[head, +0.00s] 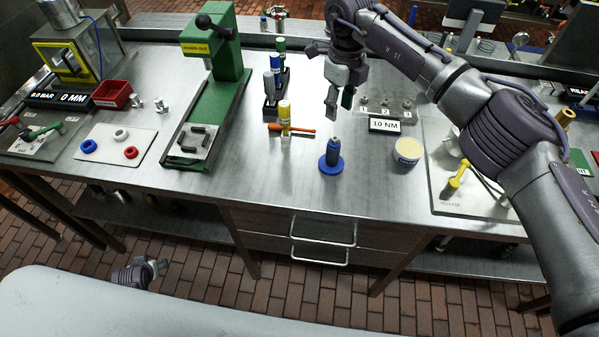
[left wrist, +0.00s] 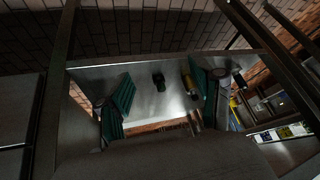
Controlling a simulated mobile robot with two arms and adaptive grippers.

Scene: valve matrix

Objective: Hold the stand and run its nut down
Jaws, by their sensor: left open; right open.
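A nut cannot be told apart from the post at this size. My right gripper (head: 340,107) is open and empty, pointing down above and behind the stand, apart from it. My left gripper (head: 157,268) is low at the bottom left of the head view, in front of the bench and far from the stand. The left wrist view shows its teal-padded fingers (left wrist: 166,98) spread apart with nothing gripped between them.
A green press (head: 208,115) stands further left. Bench around the stand is clear.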

